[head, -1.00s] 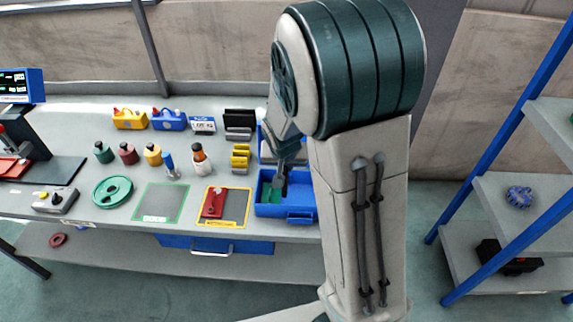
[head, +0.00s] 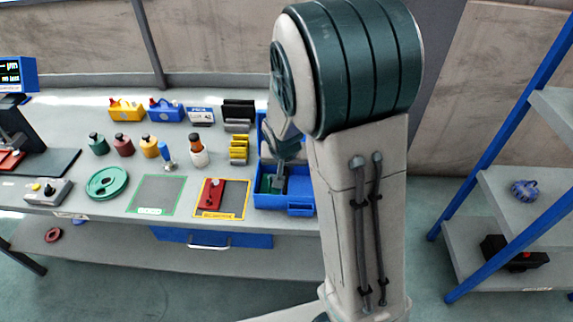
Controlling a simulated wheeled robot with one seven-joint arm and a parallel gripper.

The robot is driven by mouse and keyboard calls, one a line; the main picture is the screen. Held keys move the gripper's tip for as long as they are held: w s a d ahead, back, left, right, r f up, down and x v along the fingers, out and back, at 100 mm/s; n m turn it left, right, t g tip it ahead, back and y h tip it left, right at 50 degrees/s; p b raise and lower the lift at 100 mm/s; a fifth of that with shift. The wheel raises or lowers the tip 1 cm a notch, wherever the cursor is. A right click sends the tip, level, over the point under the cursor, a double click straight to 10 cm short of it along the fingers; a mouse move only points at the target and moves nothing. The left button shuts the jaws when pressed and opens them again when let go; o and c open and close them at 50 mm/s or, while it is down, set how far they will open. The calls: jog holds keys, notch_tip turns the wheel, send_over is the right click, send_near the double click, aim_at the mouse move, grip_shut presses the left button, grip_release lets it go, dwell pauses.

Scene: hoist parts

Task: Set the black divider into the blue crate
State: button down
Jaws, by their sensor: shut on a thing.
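The blue crate (head: 298,209) stands at the right end of the bench top, its right part hidden behind my arm. My gripper (head: 279,184) is inside the outline of the crate, pointing down. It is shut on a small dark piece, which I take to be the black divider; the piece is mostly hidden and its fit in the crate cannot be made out. A green patch (head: 265,184) shows in the crate to the left of the gripper.
Left of the crate are a yellow-framed mat (head: 236,203) with a red part and a green-framed mat (head: 158,193). A blue-posted shelf (head: 520,205) is at the right.

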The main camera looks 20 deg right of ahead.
jog(key=shift+f, duration=0.1)
jog(key=shift+f+b, duration=1.4)
jog(key=shift+b, duration=0.1)
jog(key=shift+f, duration=0.15)
jog(key=shift+f+b, duration=0.3)
jog(key=shift+b, duration=0.2)
jog(key=c, duration=1)
grip_release()
jog(key=shift+r, duration=0.1)
